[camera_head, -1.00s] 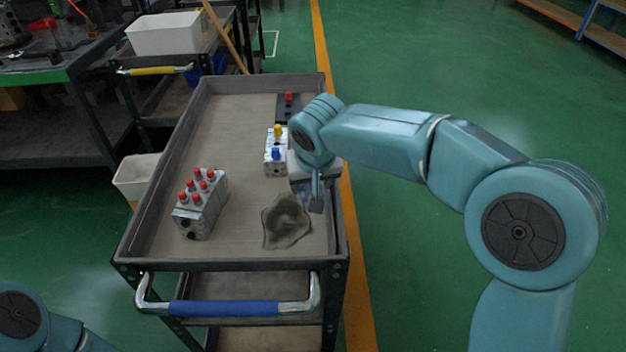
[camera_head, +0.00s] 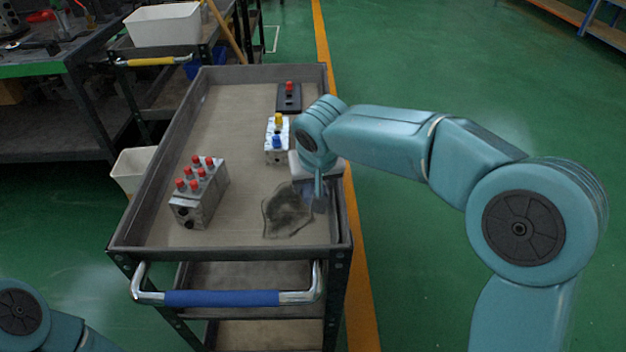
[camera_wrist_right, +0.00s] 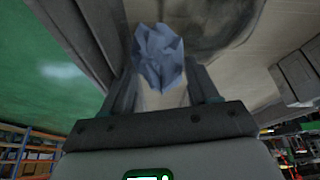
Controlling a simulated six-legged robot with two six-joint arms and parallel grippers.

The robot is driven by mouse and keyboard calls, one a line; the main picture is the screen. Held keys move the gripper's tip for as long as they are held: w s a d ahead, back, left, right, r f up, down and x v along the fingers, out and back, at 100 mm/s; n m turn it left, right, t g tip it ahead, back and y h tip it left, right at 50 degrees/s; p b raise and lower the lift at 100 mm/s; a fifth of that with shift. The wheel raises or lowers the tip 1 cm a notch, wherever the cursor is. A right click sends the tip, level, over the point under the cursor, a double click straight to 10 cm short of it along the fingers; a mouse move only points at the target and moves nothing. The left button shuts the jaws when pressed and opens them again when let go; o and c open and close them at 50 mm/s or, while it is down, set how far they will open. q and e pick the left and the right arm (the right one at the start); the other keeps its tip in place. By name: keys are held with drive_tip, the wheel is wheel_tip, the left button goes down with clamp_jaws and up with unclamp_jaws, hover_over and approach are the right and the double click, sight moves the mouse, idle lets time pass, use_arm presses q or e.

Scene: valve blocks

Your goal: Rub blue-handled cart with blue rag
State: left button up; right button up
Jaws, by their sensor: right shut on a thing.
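The blue-handled cart (camera_head: 128,225) stands in front of me, its blue handle (camera_head: 222,298) at the near end. A dark stain (camera_head: 285,212) lies on its top tray near the right wall; the wrist view also shows it (camera_wrist_right: 218,22). My right gripper (camera_head: 318,200) points down beside the stain's right edge, close to the tray wall. It is shut on the crumpled blue rag (camera_wrist_right: 160,58), which sticks out past the fingertips. Whether the rag touches the tray is unclear. Only part of my left arm shows at lower left; its gripper is out of view.
On the tray stand a grey block with red knobs (camera_head: 199,193), a white block with yellow and blue knobs (camera_head: 277,140), and a dark block with a red knob (camera_head: 289,97). A yellow-handled cart (camera_head: 153,61) stands behind left. Green floor is clear at right.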

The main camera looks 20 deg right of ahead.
drive_tip(key=shift+f+b, duration=0.7)
drive_tip(key=shift+f, duration=0.15)
